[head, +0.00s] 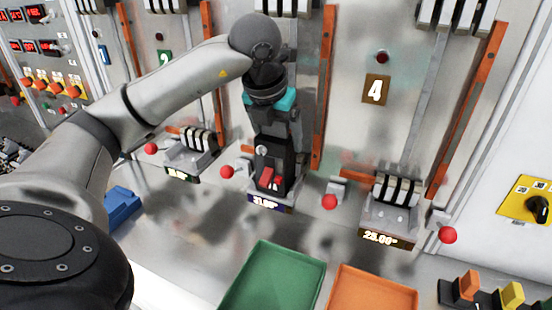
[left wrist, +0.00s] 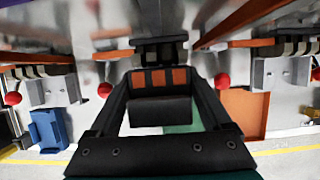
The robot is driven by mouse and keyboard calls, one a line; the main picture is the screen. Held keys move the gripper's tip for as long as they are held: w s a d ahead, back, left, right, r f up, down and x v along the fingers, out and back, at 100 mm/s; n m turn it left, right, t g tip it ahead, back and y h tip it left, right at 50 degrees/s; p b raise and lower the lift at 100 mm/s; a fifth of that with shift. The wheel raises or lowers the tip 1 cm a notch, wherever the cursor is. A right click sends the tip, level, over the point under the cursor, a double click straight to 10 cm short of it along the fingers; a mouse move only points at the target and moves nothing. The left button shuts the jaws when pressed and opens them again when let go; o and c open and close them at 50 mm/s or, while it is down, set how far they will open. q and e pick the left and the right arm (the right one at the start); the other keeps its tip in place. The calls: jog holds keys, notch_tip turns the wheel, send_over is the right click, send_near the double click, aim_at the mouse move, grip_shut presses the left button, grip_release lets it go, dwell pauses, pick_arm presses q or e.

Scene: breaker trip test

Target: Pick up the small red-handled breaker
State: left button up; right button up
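My left gripper (head: 270,172) points down at the third bay of the panel, above a label reading about 21.99. A small red handle (head: 268,177) shows at its fingertips. In the left wrist view, the fingers (left wrist: 160,82) stand apart on both sides of a dark block with orange-red parts (left wrist: 160,78), which looks like the red-handled breaker. The fingers hide much of the breaker, and I cannot tell whether they press on it or whether it sits fully in its bay. My right gripper is not in view.
Neighbouring breaker units (head: 193,152) and (head: 391,203) flank the bay. Red knobs (head: 227,172) and (head: 330,201) stick out close on each side. A green tray (head: 272,278) and an orange tray (head: 372,290) lie in front. A blue holder (head: 122,206) stands left.

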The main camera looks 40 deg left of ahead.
pick_arm(q)
grip_shut()
jog(key=shift+r, duration=0.1)
dwell(0.3)
jog(key=shift+r, duration=0.75)
notch_tip(320, 180, up, 2)
jog(key=shift+w+r, duration=0.1)
jog(key=s+d+b, duration=0.2)
jog(key=s+b, duration=0.1)
jog(key=s, duration=0.5)
jog(key=s+d+b, duration=0.3)
jog(key=s, duration=0.6)
jog(key=shift+d+b, duration=0.25)
jog(key=shift+b, duration=0.1)
